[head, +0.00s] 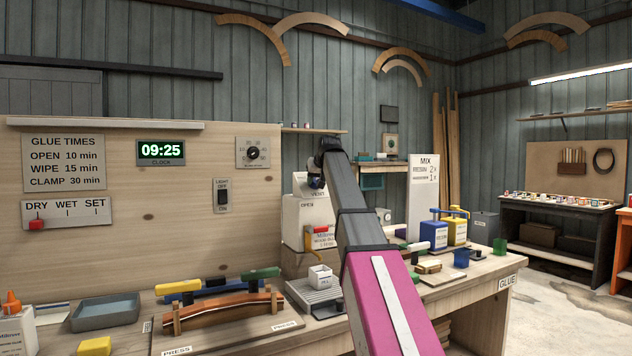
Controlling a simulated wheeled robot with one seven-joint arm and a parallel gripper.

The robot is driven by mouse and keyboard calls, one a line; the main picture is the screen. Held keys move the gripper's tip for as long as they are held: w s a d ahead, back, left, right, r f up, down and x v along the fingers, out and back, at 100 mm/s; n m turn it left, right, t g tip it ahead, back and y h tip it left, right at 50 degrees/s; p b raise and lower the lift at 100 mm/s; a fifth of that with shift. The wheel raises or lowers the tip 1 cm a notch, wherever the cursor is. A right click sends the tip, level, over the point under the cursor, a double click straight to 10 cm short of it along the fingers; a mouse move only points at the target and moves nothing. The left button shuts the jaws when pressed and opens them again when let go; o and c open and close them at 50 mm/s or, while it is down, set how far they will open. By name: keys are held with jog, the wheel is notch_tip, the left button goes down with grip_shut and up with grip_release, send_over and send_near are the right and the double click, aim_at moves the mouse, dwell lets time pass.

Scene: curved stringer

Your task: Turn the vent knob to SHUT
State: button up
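A pale box (300,222) stands at the back of the bench, left of my arm. The word VENT shows on its upper part, beside my arm, and OPEN is printed lower down on its left. I cannot make out the vent knob or its setting; my arm covers the right part of the box. My gripper (316,184) is at the far end of my arm, in front of or close to the box's top near the VENT label. It is small and dark, and its fingers cannot be made out, nor whether it touches anything.
A small white cup (321,278) sits on a grey scale-like stand nearby. A round dial (253,153) and a light switch (222,196) are on the wooden panel. Clamps (222,292) lie at front left.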

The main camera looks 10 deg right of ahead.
jog(key=shift+n, duration=0.3)
jog(key=n, duration=0.9)
jog(key=shift+d+t+y, duration=0.1)
jog(key=shift+t+y, duration=0.2)
jog(key=n, duration=0.4)
jog(key=shift+n, duration=0.3)
jog(key=shift+n+y, duration=0.3)
jog(key=shift+n, duration=1.7)
jog(key=o, duration=0.9)
